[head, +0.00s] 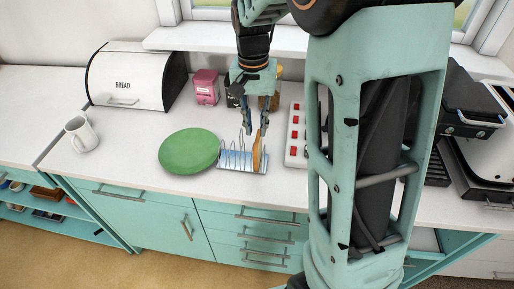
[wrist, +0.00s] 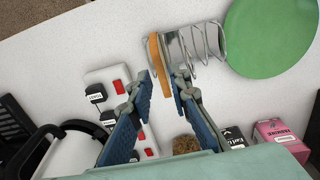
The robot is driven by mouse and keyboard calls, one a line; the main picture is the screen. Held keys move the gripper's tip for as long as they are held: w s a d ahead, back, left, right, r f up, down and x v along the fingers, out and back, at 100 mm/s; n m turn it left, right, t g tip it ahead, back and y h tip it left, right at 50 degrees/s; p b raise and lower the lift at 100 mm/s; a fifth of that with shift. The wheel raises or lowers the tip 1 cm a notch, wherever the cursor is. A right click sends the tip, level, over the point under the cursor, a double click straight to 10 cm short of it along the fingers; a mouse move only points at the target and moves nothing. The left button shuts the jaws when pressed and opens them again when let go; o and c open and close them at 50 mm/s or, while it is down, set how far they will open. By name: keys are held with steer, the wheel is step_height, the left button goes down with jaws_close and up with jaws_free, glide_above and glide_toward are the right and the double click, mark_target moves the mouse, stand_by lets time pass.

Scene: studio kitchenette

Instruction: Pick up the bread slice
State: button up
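The bread slice (head: 257,153) stands upright at the right end of a wire toast rack (head: 230,161) on the white counter. My gripper (head: 256,131) is above it, pointing down, with its fingers apart. In the wrist view the slice (wrist: 158,60) shows edge-on as a thin orange-brown strip beside the wire coils of the rack (wrist: 202,42). It lies between the two blue fingertips of my gripper (wrist: 161,82), with some space on either side. I cannot tell how far down the fingers reach along the slice.
A green plate (head: 188,150) lies left of the rack, and a power strip with red switches (head: 296,136) lies to its right. Behind stand a pink package (head: 206,87) and a bread box (head: 130,80). A white mug (head: 82,134) is far left. The counter's front edge is close.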

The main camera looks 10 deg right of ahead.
mark_target(258, 138)
steer(key=f, duration=0.5)
steer(key=shift+w+d+p, duration=0.3)
steer(key=shift+w+p, duration=0.05)
steer(key=shift+f, duration=0.45)
jaws_close()
